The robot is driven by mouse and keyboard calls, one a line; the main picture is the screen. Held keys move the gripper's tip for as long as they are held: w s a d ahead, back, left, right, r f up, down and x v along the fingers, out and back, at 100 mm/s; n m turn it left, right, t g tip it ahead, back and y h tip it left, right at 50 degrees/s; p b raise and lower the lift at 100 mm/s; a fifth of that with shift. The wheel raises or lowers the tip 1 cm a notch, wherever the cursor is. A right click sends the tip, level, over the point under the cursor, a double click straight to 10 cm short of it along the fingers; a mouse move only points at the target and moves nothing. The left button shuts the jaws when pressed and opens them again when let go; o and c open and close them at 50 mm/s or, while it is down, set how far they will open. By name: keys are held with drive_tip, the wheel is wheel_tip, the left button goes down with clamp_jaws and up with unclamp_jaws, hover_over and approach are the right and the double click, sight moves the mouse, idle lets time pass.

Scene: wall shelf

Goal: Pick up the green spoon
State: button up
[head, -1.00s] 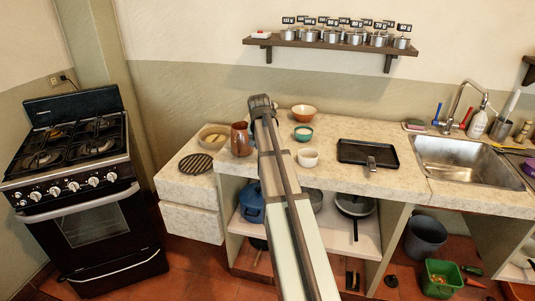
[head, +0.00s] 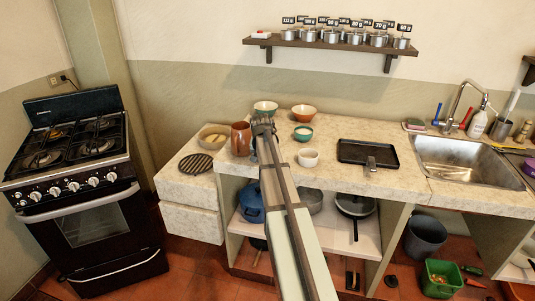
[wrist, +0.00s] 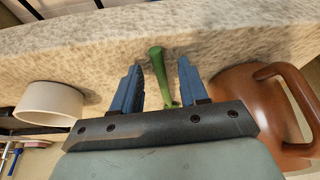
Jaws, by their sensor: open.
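The green spoon (wrist: 158,72) shows in the wrist view, with its handle between the two blue fingers of my gripper (wrist: 160,66). There is a gap on each side, and the fingers are open. The spoon's lower end is hidden behind the gripper body. Whether the spoon lies flat on the counter is hard to tell. In the head view my gripper (head: 263,122) is over the counter, right of the brown jug, and the spoon is hidden there.
The brown jug (head: 240,139) stands close beside the gripper and also shows in the wrist view (wrist: 245,95). A white bowl (head: 308,158) is on the other side. A black tray (head: 355,152) lies farther right.

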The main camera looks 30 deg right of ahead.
clamp_jaws()
idle(0.4)
wheel_tip(320, 180, up, 10)
idle(0.8)
drive_tip(key=c, duration=0.7)
unclamp_jaws()
clamp_jaws()
